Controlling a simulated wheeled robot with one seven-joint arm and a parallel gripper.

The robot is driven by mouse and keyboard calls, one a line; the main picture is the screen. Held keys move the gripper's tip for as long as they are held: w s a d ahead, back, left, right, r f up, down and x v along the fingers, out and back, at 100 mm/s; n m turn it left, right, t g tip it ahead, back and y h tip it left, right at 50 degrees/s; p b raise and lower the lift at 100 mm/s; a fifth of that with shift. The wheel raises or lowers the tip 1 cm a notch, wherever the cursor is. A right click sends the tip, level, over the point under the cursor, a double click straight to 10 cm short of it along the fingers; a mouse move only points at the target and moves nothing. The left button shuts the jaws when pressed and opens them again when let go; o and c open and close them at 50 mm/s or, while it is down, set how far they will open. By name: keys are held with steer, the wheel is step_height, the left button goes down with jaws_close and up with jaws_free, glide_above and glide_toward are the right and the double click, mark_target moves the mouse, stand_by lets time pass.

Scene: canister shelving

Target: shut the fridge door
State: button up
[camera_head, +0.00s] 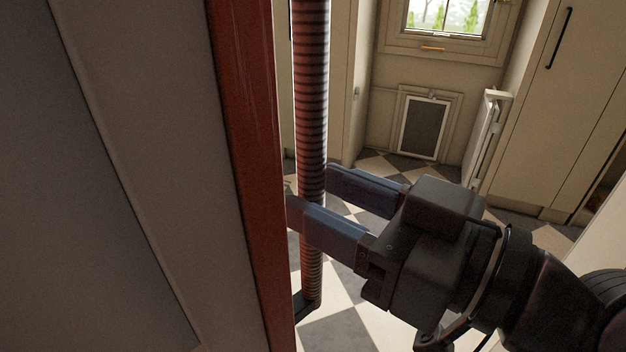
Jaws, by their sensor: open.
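The fridge door (247,160) stands open at the left, seen along its reddish edge, with its pale panelled inner face (90,200) filling the left of the view. A long ribbed reddish handle (312,85) runs upright along the door's outer side, with a dark lower mount near the floor. My gripper (308,200) reaches in from the right at the handle's lower half. Its two fingers are open, one on the near side of the handle and one on the far side. I cannot tell whether either finger touches it. The fridge body is not in view.
A door with a window (440,18) and a pet flap (424,128) stands at the back. Tall cream cabinets (560,110) line the right, and a white radiator-like fixture (486,140) juts out before them. The checkered floor (345,300) beyond the handle looks clear.

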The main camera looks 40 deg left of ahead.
steer(key=shift+a, duration=1)
jaws_close()
